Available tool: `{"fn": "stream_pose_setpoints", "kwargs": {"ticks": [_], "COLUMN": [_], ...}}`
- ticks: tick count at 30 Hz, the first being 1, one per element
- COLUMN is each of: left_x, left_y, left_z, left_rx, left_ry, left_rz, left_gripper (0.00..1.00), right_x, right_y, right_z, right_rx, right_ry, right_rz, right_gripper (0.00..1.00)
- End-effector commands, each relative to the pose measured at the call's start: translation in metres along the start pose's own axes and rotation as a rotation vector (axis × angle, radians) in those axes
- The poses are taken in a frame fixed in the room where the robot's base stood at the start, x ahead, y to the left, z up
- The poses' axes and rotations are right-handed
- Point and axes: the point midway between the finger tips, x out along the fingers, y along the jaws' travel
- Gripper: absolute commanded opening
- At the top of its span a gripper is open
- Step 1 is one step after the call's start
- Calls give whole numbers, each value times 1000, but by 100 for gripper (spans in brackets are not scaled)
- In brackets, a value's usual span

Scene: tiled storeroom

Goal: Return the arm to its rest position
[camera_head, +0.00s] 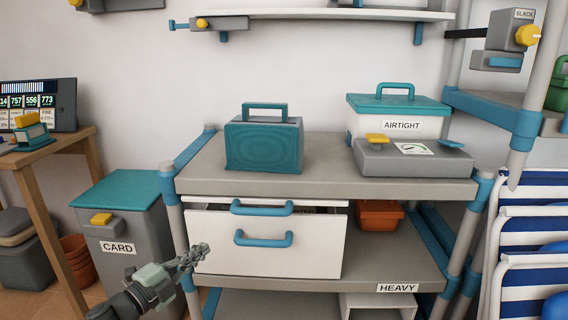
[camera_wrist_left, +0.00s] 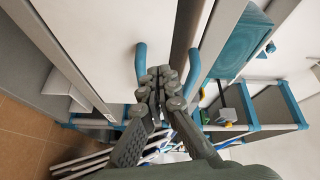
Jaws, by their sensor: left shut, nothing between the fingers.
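My left gripper (camera_head: 192,256) comes in from the lower left in the head view. It is shut and empty, in front of the left side of a white drawer unit (camera_head: 215,255). In the left wrist view the shut fingers (camera_wrist_left: 160,90) show at the centre, near a blue handle (camera_wrist_left: 141,70). I cannot tell whether they touch anything. My right gripper is in neither view.
The shelf rack (camera_head: 330,182) holds a teal toolbox (camera_head: 264,144), a grey device (camera_head: 412,160) and an AIRTIGHT box (camera_head: 400,124). A grey CARD bin (camera_head: 128,236) stands close left of my arm. A wooden table (camera_head: 53,146) is farther left, striped chairs (camera_head: 530,239) at right.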

Motion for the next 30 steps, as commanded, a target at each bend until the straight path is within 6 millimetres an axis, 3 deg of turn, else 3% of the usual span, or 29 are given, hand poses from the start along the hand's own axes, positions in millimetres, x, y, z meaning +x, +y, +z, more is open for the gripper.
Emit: {"fn": "stream_pose_setpoints", "kwargs": {"ticks": [4, 8, 12, 15, 18, 23, 30], "left_x": [-43, -114, -197, -247, -285, -315, -320], "left_y": [49, 114, 175, 204, 222, 233, 235], "left_z": [17, 22, -2, -28, -53, -75, -78], "left_rx": [-364, -667, -911, -1037, -1122, -1186, -1192], "left_ry": [-385, -738, -1041, -1207, -1325, -1419, -1433], "left_rz": [26, 121, 258, 354, 432, 500, 511], "left_gripper": [0, 0, 0, 0, 0, 0, 0], "right_x": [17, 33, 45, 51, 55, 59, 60], "right_y": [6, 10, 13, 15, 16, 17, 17], "right_z": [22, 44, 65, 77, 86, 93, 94], "right_rx": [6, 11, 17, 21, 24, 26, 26], "right_ry": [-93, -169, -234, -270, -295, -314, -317], "right_rz": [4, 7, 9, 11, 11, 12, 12], "right_gripper": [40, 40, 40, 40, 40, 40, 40]}}
